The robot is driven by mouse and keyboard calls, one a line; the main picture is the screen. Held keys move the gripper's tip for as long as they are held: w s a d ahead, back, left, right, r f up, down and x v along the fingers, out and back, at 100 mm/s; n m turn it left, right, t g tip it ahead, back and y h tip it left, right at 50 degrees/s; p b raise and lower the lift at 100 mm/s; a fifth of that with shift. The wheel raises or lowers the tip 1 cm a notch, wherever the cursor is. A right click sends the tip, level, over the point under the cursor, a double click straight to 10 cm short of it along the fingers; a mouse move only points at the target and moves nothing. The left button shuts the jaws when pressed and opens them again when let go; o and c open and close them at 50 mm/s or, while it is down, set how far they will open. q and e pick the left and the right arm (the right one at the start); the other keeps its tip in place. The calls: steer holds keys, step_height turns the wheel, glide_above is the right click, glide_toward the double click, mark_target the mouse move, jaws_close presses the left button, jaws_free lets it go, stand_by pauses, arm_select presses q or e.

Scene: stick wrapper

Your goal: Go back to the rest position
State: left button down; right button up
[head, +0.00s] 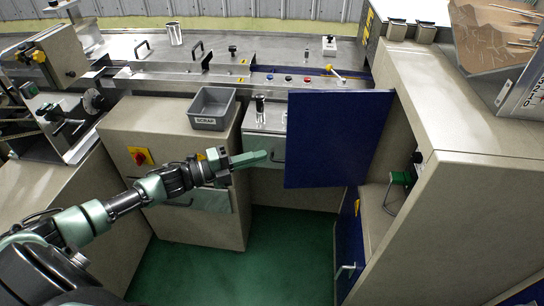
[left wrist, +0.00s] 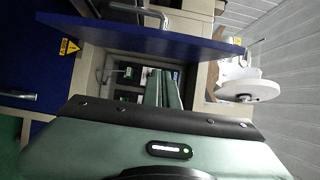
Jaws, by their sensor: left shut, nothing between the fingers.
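My left arm reaches in from the left in the head view. Its green left gripper (head: 262,156) is shut and empty, held in the air in front of the cabinets, left of the open blue door (head: 335,138). In the left wrist view the left gripper's fingers (left wrist: 163,88) lie together, pointing away from the camera, with the blue door (left wrist: 150,38) across the top. My right gripper is not in view.
A grey scrap bin (head: 212,108) stands on the cabinet top behind my left arm. A tall beige cabinet (head: 460,150) fills the right side. A green-handled item (head: 400,178) sits inside its opening. The green floor (head: 285,250) is clear.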

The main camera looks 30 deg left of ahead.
arm_select(q)
steer(key=s+a+f+n+y, duration=0.2)
steer(key=a+f+n+y, duration=0.25)
steer(key=f, duration=0.55)
steer(key=s+a+f+n+y, duration=0.2)
steer(key=a+f+n+y, duration=0.15)
steer(key=f+n, duration=0.45)
steer(key=s+f+n+g+y, duration=0.1)
steer(key=s+f+n+y, duration=0.1)
steer(key=s+f, duration=0.5)
steer(key=s+f+n+g+y, duration=0.1)
steer(key=s+f+n+g, duration=0.15)
steer(key=f, duration=0.95)
steer(key=s+d+f+n+g+y, duration=0.1)
steer(key=s+d+f+n+g, duration=0.3)
steer(key=s+f, duration=0.9)
steer(key=s+d+f+n+g, duration=0.1)
steer(key=s+d+f+g, duration=0.1)
steer(key=s+d, duration=0.4)
steer(key=s+d+f+n+g, duration=0.1)
steer(key=s+d+f+g, duration=0.2)
steer(key=s, duration=1.2)
steer(key=d+f, duration=0.1)
steer(key=d, duration=0.2)
steer(key=shift+s+n, duration=0.25)
steer(key=shift+n, duration=0.15)
steer(key=shift+f, duration=0.1)
